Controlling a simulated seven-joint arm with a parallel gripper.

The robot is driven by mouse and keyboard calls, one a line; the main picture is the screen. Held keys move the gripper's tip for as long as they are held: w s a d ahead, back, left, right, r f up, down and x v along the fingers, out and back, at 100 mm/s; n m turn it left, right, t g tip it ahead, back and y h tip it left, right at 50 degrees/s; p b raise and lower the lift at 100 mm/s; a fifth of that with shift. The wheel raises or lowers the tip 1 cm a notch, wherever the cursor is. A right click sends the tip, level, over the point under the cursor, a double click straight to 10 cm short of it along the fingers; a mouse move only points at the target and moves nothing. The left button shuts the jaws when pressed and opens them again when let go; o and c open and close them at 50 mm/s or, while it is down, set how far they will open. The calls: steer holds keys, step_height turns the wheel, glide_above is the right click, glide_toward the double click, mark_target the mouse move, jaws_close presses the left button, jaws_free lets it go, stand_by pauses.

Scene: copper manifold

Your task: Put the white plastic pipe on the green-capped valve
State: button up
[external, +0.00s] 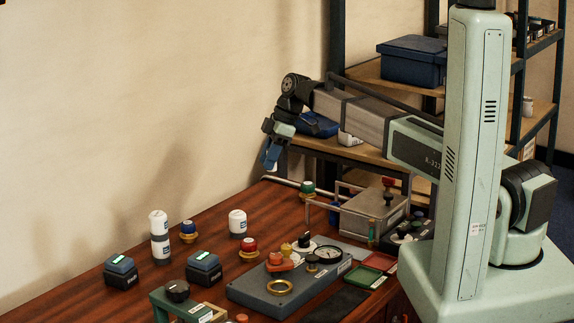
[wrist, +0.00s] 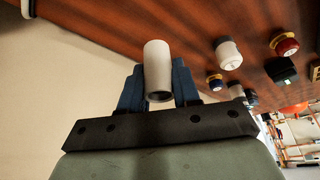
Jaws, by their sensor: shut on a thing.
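The white plastic pipe (wrist: 157,68) is held between the two blue fingers of my gripper (wrist: 158,88), seen in the wrist view with its open end facing the camera. In the external view my gripper (external: 271,158) points down above the far end of the table, and the pipe is mostly hidden by the fingers. The green-capped valve (external: 307,187) stands upright on the table, below and to the right of my gripper. I cannot make out this valve in the wrist view.
A red-capped valve (external: 249,245), a blue-capped valve (external: 188,229) and white containers (external: 237,224) stand on the wooden table. A grey panel with a gauge (external: 329,254) lies in front. A wire-framed grey box (external: 372,216) stands right of the green-capped valve.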

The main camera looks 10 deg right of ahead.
step_height(320, 180, up, 3)
steer(key=m, duration=0.1)
glide_above(305, 183)
steer(key=a, duration=0.3)
steer(key=shift+d, duration=1.6)
steer(key=shift+t, duration=0.3)
steer(key=shift+s+f, duration=0.15)
steer(key=shift+f, duration=4.2)
steer(key=shift+f, duration=0.1)
steer(key=o, duration=1)
steer(key=v, duration=1.2)
steer(key=shift+a, duration=0.1)
